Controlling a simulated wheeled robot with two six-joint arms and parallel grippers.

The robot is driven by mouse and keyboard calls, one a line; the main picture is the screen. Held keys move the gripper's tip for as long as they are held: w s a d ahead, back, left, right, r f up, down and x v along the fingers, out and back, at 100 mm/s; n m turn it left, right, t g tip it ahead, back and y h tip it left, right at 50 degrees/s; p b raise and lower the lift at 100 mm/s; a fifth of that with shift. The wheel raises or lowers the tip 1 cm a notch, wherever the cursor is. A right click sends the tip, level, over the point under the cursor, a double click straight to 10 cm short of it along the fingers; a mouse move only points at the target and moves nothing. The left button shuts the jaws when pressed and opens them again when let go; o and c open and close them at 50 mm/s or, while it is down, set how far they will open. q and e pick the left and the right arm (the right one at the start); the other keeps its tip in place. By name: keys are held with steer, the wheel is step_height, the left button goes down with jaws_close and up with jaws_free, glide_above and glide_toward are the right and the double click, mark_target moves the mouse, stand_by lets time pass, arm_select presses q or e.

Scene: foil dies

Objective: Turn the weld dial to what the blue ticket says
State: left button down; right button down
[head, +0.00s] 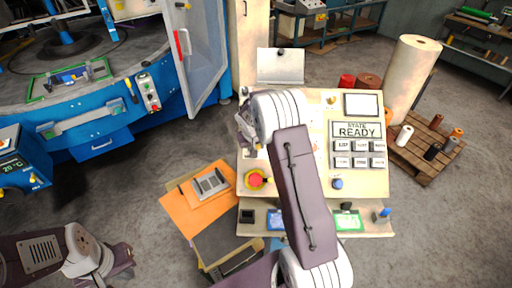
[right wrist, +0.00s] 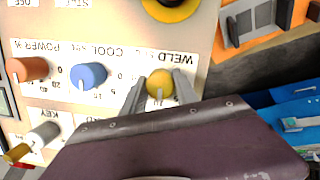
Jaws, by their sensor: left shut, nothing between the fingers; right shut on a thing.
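The weld dial is a yellow knob (right wrist: 160,82) on the cream panel, under an upside-down WELD label in the right wrist view. My right gripper (right wrist: 161,92) is shut on it, one grey finger on each side. The dial's pale pointer mark faces the bottom of that view; its exact reading is unclear. In the head view my right arm covers the dial. A blue ticket (head: 276,220) lies on the panel's front shelf, partly behind my arm; its writing is too small to read. My left gripper (head: 122,268) is shut and empty over the floor at lower left.
A blue knob (right wrist: 88,76) and an orange-red knob (right wrist: 29,69) sit beside the dial. A red stop button (head: 255,180) is near the panel's left edge. A green ticket (head: 347,221) lies further right on the shelf. A screen (head: 357,130) reads READY.

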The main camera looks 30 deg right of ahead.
steer(key=n+b, duration=0.2)
steer(key=n, duration=0.1)
steer(key=shift+f+n+h, duration=0.15)
steer(key=shift+n+h, duration=0.15)
steer(key=shift+h, duration=0.1)
steer(key=shift+n+h+b, duration=0.4)
steer(key=shift+n+b, duration=0.75)
steer(key=shift+n, duration=0.75)
steer(key=c, duration=0.9)
jaws_free()
steer(key=shift+c, duration=0.2)
steer(key=b+v, duration=0.1)
steer(key=v, duration=0.8)
steer(key=shift+s, duration=0.1)
